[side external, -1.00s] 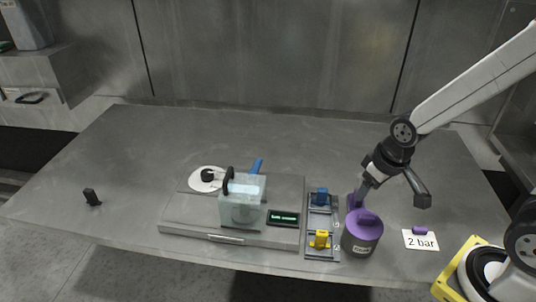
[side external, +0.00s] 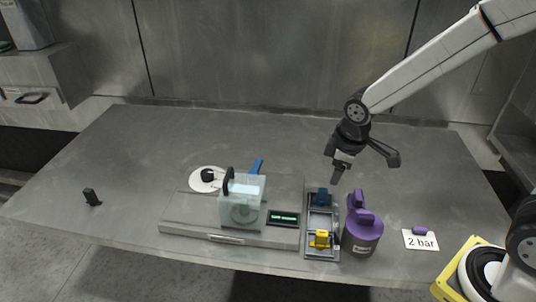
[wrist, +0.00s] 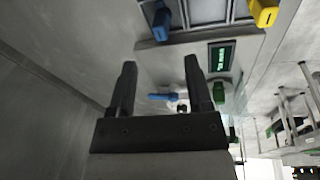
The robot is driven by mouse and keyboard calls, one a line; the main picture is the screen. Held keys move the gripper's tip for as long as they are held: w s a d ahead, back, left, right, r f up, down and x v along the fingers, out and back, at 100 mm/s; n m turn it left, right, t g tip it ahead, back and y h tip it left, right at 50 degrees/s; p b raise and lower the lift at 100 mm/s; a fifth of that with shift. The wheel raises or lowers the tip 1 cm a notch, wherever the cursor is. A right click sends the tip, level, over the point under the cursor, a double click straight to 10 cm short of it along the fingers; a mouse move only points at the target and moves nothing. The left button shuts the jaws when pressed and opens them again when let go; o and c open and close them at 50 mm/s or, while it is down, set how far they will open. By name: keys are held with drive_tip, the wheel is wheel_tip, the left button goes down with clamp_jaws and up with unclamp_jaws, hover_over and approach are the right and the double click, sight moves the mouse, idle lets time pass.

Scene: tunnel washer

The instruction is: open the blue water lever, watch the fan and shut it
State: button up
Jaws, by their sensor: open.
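The blue lever (side external: 257,166) stands at the back of the grey machine base, behind the clear box, and slants up to the right. In the wrist view the blue lever (wrist: 162,97) shows between my fingers, beyond them. The clear box (side external: 243,188) has a dark handle on top and a round shape inside its front, perhaps the fan (side external: 243,212); its turning cannot be told. My gripper (side external: 338,176) is open and empty, in the air above and right of the blue block; both fingers (wrist: 160,66) show apart in the wrist view.
A green-lit display (side external: 284,219) sits right of the box. A frame holds a blue block (side external: 322,197) and yellow block (side external: 320,239). A purple canister (side external: 362,237) stands close right, beside a "2 bar" card (side external: 421,242). A black-knobbed white disc (side external: 203,184) lies left. The table's back is clear.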

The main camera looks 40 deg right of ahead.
drive_tip(key=w+a+n+h, duration=0.1)
drive_tip(key=w+a+n, duration=0.3)
drive_tip(key=w+n, duration=0.45)
drive_tip(key=n+h, duration=0.2)
drive_tip(key=n, duration=0.7)
approach(258, 163)
drive_tip(key=shift+s+d+f, duration=0.25)
drive_tip(key=shift+s+d, duration=0.05)
drive_tip(key=shift+s, duration=0.15)
drive_tip(key=shift+w+a+n, duration=0.35)
drive_tip(key=shift+w+n, duration=0.05)
drive_tip(key=shift+n, duration=0.15)
drive_tip(key=shift+x, duration=3.95)
drive_tip(key=shift+w, duration=0.1)
drive_tip(key=shift+c, duration=0.2)
drive_tip(key=shift+r, duration=0.1)
clamp_jaws()
